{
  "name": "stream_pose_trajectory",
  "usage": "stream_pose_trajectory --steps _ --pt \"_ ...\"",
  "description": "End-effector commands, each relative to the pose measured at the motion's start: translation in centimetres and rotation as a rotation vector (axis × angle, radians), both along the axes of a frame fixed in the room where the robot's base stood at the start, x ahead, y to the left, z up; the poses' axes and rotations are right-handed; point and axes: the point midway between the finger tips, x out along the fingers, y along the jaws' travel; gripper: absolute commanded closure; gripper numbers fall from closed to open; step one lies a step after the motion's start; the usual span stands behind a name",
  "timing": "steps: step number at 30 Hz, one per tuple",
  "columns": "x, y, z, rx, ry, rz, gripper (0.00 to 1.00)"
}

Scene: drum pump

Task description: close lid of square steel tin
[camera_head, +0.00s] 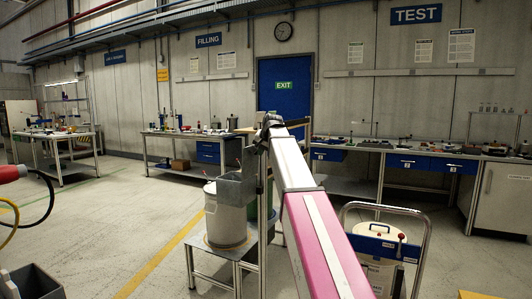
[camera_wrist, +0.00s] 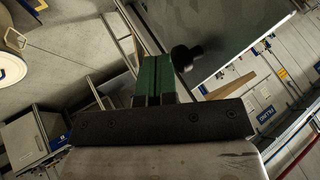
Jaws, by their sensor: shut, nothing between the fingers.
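My gripper (camera_wrist: 152,80) is shut and empty in the wrist view; its two green-faced fingers lie side by side. A large grey-green flat panel (camera_wrist: 225,28) with a black knob (camera_wrist: 186,57) beside its edge is just beyond the fingertips. It looks like the tin's lid, but I cannot be sure. In the head view, my arm reaches forward to a grey metal sheet-sided thing (camera_head: 232,189) on a stand, probably the square steel tin. I cannot tell whether finger and panel touch.
The metal stand (camera_head: 240,251) also carries a pale round container (camera_head: 222,222). A trolley (camera_head: 419,213) with a pale drum (camera_head: 375,240) stands at the right. Workbenches (camera_head: 190,134) line the back wall. A red-ended hose (camera_head: 12,173) is at the left edge. Open floor lies left of the stand.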

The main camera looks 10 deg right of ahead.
Motion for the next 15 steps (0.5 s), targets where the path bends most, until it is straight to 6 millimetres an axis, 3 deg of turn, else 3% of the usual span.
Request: stream_pose_trajectory --steps 15 --pt "0.27 0.36 0.16 -0.011 0.007 0.001 1.00"
